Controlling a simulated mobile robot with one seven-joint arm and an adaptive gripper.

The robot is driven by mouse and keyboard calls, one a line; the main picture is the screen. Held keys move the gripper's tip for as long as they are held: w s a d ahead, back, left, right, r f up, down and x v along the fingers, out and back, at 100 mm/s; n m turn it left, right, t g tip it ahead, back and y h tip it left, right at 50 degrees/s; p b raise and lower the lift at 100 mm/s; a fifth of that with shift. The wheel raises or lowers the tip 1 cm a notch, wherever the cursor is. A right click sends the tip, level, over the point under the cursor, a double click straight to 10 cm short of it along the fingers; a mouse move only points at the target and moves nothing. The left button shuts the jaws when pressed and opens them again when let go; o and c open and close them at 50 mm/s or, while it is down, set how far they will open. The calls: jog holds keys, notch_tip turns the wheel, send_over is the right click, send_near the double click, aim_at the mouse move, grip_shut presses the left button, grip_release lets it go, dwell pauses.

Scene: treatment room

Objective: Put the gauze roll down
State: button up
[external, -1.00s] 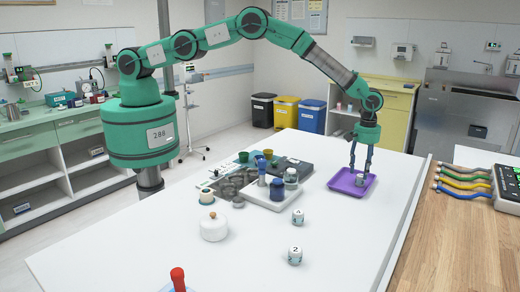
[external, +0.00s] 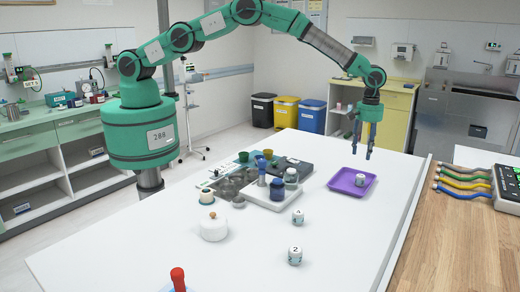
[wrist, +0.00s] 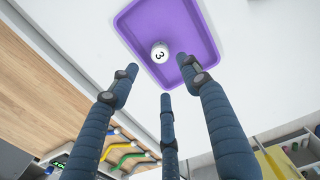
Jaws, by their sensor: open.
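The gauze roll (external: 360,180), a small white cylinder, stands upright in the purple tray (external: 338,184). In the wrist view the roll (wrist: 160,52) shows a "3" on its top and sits inside the purple tray (wrist: 206,42), near one end. My gripper (external: 363,154) is above the tray, apart from the roll. Its fingers are open and empty, and the wrist view shows clear space between the fingertips (wrist: 160,88) and the roll.
Two similar rolls, one marked "2" (external: 295,256) and another (external: 298,217), stand on the white table (external: 340,240). A white tray (external: 272,201) with bottles and a white lidded pot (external: 213,229) stand to the left. Coloured cables (external: 462,180) lie on the wooden counter at right.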

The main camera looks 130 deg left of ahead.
jog(key=shift+r, duration=0.1)
dwell(0.6)
